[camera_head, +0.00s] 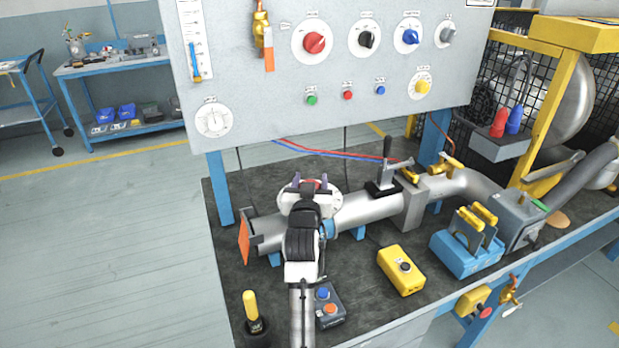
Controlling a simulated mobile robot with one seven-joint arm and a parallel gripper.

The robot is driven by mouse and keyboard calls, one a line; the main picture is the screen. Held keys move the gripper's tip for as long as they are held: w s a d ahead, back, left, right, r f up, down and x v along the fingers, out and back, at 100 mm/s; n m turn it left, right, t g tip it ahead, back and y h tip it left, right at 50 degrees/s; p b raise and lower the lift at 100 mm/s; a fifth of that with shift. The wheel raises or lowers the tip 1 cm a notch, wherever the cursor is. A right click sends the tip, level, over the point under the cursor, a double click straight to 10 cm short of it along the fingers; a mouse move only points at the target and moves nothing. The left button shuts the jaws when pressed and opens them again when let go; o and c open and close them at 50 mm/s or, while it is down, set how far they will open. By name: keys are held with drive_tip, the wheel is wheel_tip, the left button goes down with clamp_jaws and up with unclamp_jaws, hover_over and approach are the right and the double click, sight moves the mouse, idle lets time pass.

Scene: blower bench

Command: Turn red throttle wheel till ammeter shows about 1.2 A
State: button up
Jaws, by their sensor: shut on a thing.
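The red throttle wheel (312,182) shows only as a small red patch above a white round scale plate (289,198) on the grey pipe. My gripper (311,184) reaches over the plate from the front, its two purple-grey fingertips on either side of the wheel. It is shut on the wheel; my wrist and arm hide most of it. A round white dial (213,119) sits at the panel's lower left. It may be the ammeter, but its label, scale and pointer are too small to read.
The upright panel (270,95) behind carries a red knob (314,42) and other knobs and buttons. A lever (386,160) stands on the pipe (365,211) to the right. A yellow box (401,269), a blue-and-orange button box (326,306) and a yellow-handled tool (251,308) are nearby.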

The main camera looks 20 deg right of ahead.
drive_tip(key=shift+h, duration=0.3)
drive_tip(key=o, duration=1)
drive_tip(key=b+v, duration=0.2)
drive_tip(key=v, duration=0.5)
drive_tip(key=b+v, duration=0.1)
drive_tip(key=v, duration=0.6)
drive_tip(key=shift+r+b, duration=0.2)
drive_tip(key=shift+b, duration=0.2)
drive_tip(key=shift+w, duration=0.1)
